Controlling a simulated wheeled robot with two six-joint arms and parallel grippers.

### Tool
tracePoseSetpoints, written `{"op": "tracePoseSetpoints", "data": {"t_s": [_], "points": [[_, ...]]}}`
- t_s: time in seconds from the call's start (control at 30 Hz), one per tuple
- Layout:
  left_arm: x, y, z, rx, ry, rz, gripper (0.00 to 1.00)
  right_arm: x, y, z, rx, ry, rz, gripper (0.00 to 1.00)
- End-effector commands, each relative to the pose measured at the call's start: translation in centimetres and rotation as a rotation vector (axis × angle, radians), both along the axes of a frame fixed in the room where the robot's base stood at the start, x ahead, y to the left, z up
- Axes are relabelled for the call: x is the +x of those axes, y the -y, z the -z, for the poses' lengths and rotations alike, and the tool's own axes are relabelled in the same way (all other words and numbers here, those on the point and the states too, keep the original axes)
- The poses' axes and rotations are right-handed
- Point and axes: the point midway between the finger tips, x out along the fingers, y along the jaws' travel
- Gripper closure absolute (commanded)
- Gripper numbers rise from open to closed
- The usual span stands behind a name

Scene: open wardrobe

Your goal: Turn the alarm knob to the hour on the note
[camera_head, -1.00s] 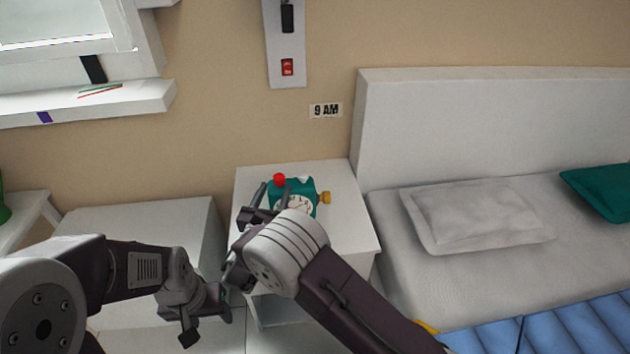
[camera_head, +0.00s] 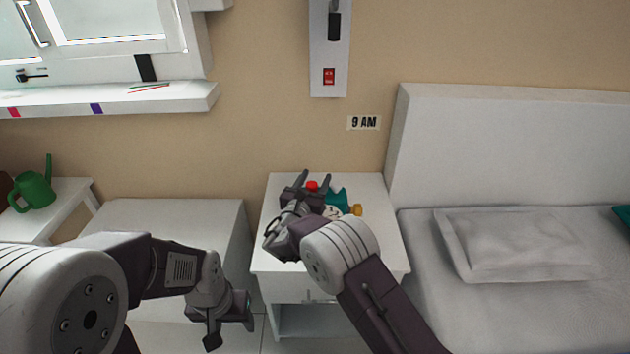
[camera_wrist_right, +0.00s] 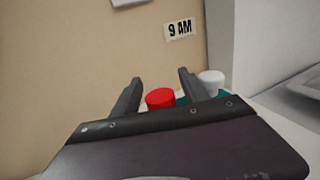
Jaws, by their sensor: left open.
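The note (camera_head: 363,122) on the wall reads "9 AM"; it also shows in the wrist view (camera_wrist_right: 179,29). The teal alarm clock (camera_head: 337,196) stands on the white nightstand, with a red button (camera_head: 312,186) on top and a gold knob (camera_head: 356,210) on its right side. My right arm hides most of its face. My right gripper (camera_head: 314,179) is open at the clock's top left. In the wrist view the red button (camera_wrist_right: 160,98) appears between its fingers; contact cannot be told. My left gripper (camera_head: 230,322) is open and empty, low and left of the nightstand.
The nightstand (camera_head: 385,250) has bare top around the clock. A bed with a white pillow (camera_head: 510,245) is at right. A white cabinet (camera_head: 170,220) and a green watering can (camera_head: 36,192) are at left. A red switch (camera_head: 329,76) is on the wall panel.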

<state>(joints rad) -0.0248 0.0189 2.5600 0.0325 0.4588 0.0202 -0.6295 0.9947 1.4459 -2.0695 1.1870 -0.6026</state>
Motion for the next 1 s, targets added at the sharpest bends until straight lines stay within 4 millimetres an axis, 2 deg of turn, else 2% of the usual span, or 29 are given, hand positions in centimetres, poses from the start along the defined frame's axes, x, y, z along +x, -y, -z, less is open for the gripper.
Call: {"op": "tracePoseSetpoints", "data": {"t_s": [0.03, 0.17, 0.2, 0.43, 0.63, 0.87, 1.0], "points": [[0.0, 0.0, 0.0, 0.0, 0.0, 0.0, 0.43, 0.0, 0.0, 0.0, 0.0, 0.0, 0.0, 0.59], [0.0, 0.0, 0.0, 0.0, 0.0, 0.0, 0.43, 0.0, 0.0, 0.0, 0.0, 0.0, 0.0, 0.95], [0.0, 0.0, 0.0, 0.0, 0.0, 0.0, 0.43, 0.0, 0.0, 0.0, 0.0, 0.0, 0.0, 1.0], [0.0, 0.0, 0.3, 0.0, 0.0, 0.0, 0.43, 0.0, 0.0, 0.1, 0.0, 0.0, -0.018, 1.0], [0.0, 0.0, 1.2, 0.0, 0.0, 0.0, 0.43, 0.0, -0.1, 0.3, -0.001, 0.0, -0.111, 1.0], [0.0, 0.0, 3.5, 0.0, 0.0, 0.0, 0.43, 0.1, -0.5, 0.5, 0.0, 0.001, -0.271, 1.0], [0.0, 0.0, 5.5, 0.0, 0.0, 0.0, 0.43, 0.1, -0.8, 0.7, 0.0, 0.002, -0.358, 1.0]]}}
